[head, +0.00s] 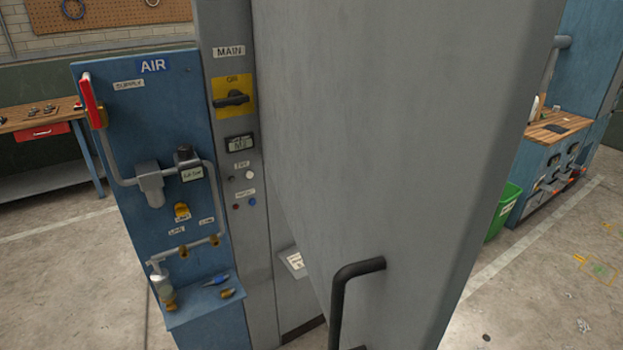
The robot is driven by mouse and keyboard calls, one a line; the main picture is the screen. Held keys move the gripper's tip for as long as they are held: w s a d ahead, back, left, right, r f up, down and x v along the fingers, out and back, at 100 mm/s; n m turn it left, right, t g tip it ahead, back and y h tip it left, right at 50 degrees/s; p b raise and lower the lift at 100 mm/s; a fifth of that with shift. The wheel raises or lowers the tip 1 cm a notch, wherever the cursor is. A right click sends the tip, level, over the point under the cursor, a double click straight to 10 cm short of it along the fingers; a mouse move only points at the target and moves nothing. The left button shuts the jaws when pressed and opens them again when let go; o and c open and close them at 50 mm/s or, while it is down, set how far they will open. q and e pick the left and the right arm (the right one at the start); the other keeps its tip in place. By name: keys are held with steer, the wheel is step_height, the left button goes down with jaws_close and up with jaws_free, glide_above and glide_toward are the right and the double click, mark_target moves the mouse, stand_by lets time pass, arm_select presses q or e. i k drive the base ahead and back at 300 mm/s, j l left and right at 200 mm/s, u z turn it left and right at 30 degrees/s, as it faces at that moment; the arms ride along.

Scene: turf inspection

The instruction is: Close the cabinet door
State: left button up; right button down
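The grey cabinet door (390,130) stands open and fills the middle of the head view, with its outer face turned toward me. A black bar handle (338,300) sits low on the door, its lower end cut off by the frame. Neither of my grippers is in view.
A blue air panel (110,190) with pipes, a red lever (92,100) and a small shelf (215,305) stands left of the cabinet. A workbench (40,118) is far left. A green bin (503,212) and blue bench (550,170) stand right. Floor at right is mostly clear.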

mark_target(392, 131)
steer(key=k+j+u, duration=0.15)
steer(key=k, duration=0.4)
steer(key=k+j+u, duration=0.2)
steer(key=k, duration=0.35)
